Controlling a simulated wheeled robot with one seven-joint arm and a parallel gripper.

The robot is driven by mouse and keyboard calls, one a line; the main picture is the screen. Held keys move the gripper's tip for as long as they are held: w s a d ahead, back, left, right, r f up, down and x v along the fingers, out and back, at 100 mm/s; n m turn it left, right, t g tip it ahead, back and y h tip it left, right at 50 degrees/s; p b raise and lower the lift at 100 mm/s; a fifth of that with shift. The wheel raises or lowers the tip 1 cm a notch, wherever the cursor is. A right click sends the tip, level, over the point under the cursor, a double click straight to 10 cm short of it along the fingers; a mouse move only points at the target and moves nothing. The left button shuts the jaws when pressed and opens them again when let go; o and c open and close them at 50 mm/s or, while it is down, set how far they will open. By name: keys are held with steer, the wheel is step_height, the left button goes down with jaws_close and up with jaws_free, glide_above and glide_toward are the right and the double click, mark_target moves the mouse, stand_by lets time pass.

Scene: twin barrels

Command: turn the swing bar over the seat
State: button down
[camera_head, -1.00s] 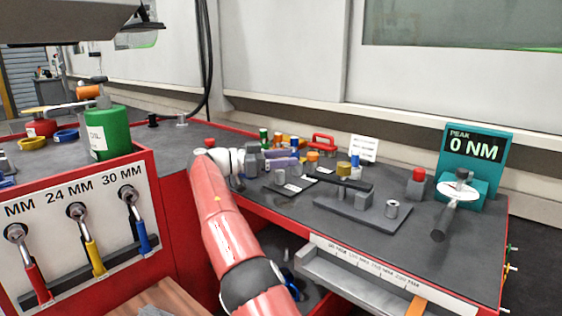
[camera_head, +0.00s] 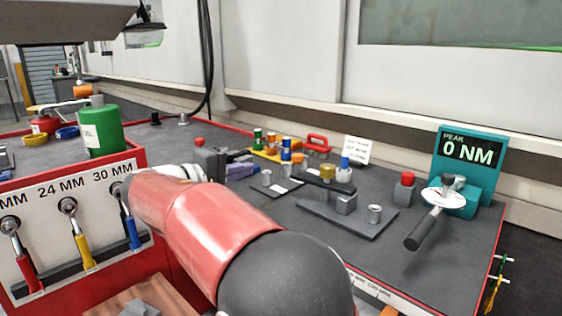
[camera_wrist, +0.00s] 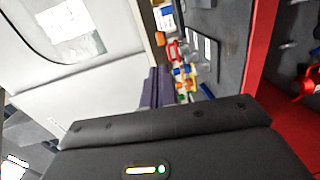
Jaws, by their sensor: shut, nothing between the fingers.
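The swing bar (camera_head: 318,181) appears to be the dark flat bar that runs across a yellow-topped post, above a grey base plate (camera_head: 318,212). A grey block (camera_head: 346,204) stands by the bar's near end, and a small grey cylinder (camera_head: 374,213) stands further right on the plate. I cannot tell for sure which of these is the seat. My gripper (camera_head: 255,165), with purple fingers, is shut and empty, to the left of the bar and apart from it. My arm partly hides it. The fingers (camera_wrist: 158,73) also show in the wrist view.
A teal torque gauge (camera_head: 468,165) reading 0 NM stands at the right, its dark handle (camera_head: 425,229) sticking out forward. A red button (camera_head: 408,178) stands left of it. A green oil can (camera_head: 101,130) and hanging wrenches (camera_head: 75,225) are at the left.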

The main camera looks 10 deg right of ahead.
mark_target(293, 158)
steer(key=p+x, duration=0.1)
steer(key=x, duration=1.2)
steer(key=shift+w+d+f+p, duration=0.2)
steer(key=shift+d+p, duration=0.1)
steer(key=shift+d, duration=0.1)
steer(key=shift+w+d+b, duration=0.3)
steer(key=shift+w+d, duration=0.25)
steer(key=shift+w, duration=0.1)
steer(key=shift+r, duration=0.1)
